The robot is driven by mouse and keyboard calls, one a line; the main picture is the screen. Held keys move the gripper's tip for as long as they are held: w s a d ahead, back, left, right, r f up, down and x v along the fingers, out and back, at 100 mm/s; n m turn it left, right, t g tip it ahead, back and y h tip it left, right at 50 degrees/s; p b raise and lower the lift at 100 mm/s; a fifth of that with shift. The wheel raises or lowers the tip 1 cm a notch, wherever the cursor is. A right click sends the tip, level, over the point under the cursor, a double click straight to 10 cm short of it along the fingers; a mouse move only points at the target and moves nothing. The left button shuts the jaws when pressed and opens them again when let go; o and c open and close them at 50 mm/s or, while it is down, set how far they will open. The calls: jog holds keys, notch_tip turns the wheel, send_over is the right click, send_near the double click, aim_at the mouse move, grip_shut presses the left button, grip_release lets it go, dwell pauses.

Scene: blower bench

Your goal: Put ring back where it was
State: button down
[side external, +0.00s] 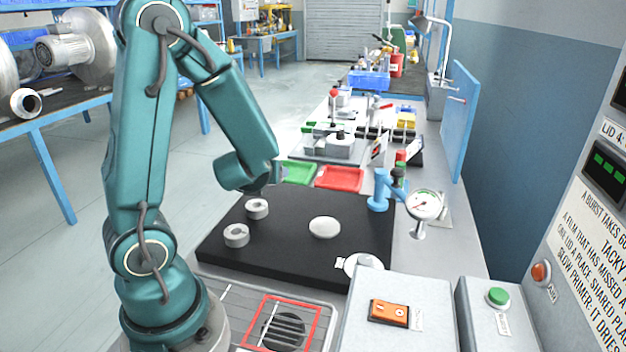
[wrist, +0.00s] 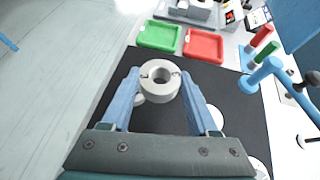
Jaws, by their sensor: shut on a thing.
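In the wrist view, my gripper (wrist: 161,78) is shut on a thick pale grey ring (wrist: 158,94), its two blue fingers on either side of it. The ring's hole faces the camera. In the wrist view, a pale round thing shows partly behind the held ring's lower left.
A white disc (side external: 324,227) lies mid-mat. A green tray (side external: 298,172) and a red tray (side external: 340,178) lie beyond the mat. A blue fixture (side external: 380,190) and a dial gauge (side external: 424,205) stand to the right. A grey box with an orange switch (side external: 389,312) stands in front.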

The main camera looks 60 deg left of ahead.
jog(key=s+a+n+g+y, duration=0.1)
jog(key=s+a+n+g, duration=0.1)
jog(key=s+a, duration=0.35)
jog(key=s+a+n+g+y, duration=0.1)
jog(key=s+a+n+g, duration=0.15)
jog(key=a, duration=0.65)
send_over(268, 196)
notch_tip(268, 196, down, 7)
jog(key=shift+s+a+f, duration=0.1)
jog(key=shift+f, duration=2.05)
jog(key=shift+f, duration=0.15)
jog(key=shift+c, duration=0.8)
grip_release()
